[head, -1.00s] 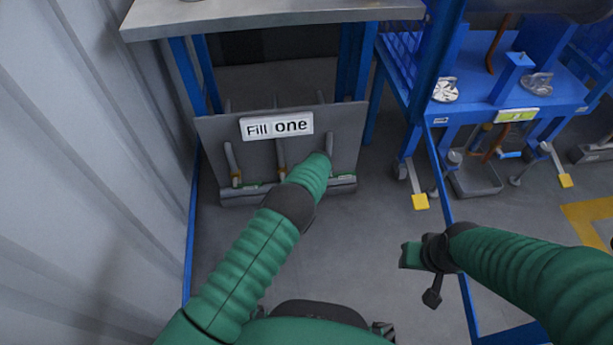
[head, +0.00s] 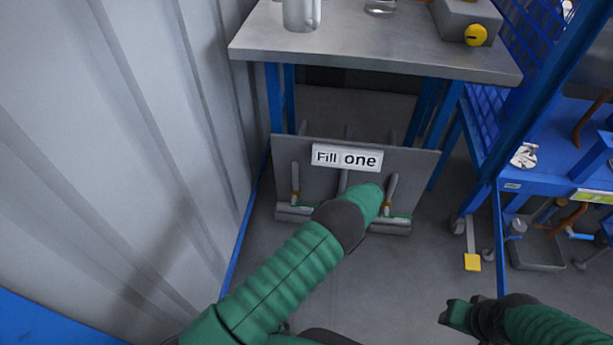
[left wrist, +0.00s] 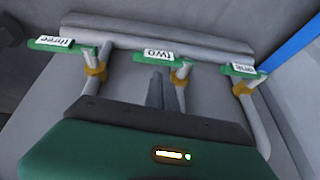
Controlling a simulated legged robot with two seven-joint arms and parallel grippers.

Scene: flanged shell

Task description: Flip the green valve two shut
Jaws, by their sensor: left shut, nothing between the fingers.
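In the left wrist view, the green valve handle labelled two (left wrist: 152,57) lies across its pipe at the middle of the row. Its brass body (left wrist: 181,75) is just right of my left gripper (left wrist: 156,80). The gripper is shut and empty, its fingers pointing towards the handle with a small apparent gap. The handles labelled three (left wrist: 52,44) and one (left wrist: 240,70) also lie across their pipes. In the head view, my left forearm hides the gripper and the middle valve. My right gripper (head: 458,314) is over the floor at the lower right, its jaws unclear.
The grey valve panel (head: 300,160) bears a Fill one sign (head: 346,158). A metal-topped bench (head: 370,50) stands above it. A corrugated wall (head: 110,130) is close on the left, a blue cart (head: 560,170) on the right.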

